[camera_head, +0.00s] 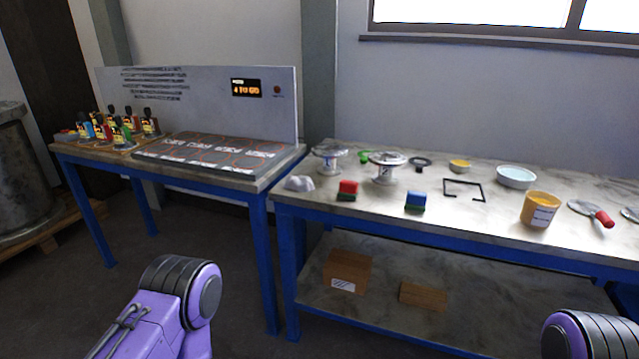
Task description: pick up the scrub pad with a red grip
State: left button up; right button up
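The scrub pad with a red grip (347,190) sits near the front left of the right-hand workbench. Its red block rests on a thin dark green base. A similar pad with a blue grip (415,200) stands to its right on the same bench. Neither of my grippers shows in the head view. Only purple and black links of my arms show at the bottom left and bottom right, well short of the bench.
The right bench (315,207) also bears two flanged vessels (388,170), a white lump (299,183), a black bracket (464,189), an orange tub (540,209), a pale bowl (515,177) and a red-handled tool (604,218). Cardboard boxes (347,271) lie on its lower shelf.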

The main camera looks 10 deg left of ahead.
aim_at(349, 189)
jog(key=u, duration=0.25)
jog(key=i, duration=0.95)
jog(key=z, duration=0.05)
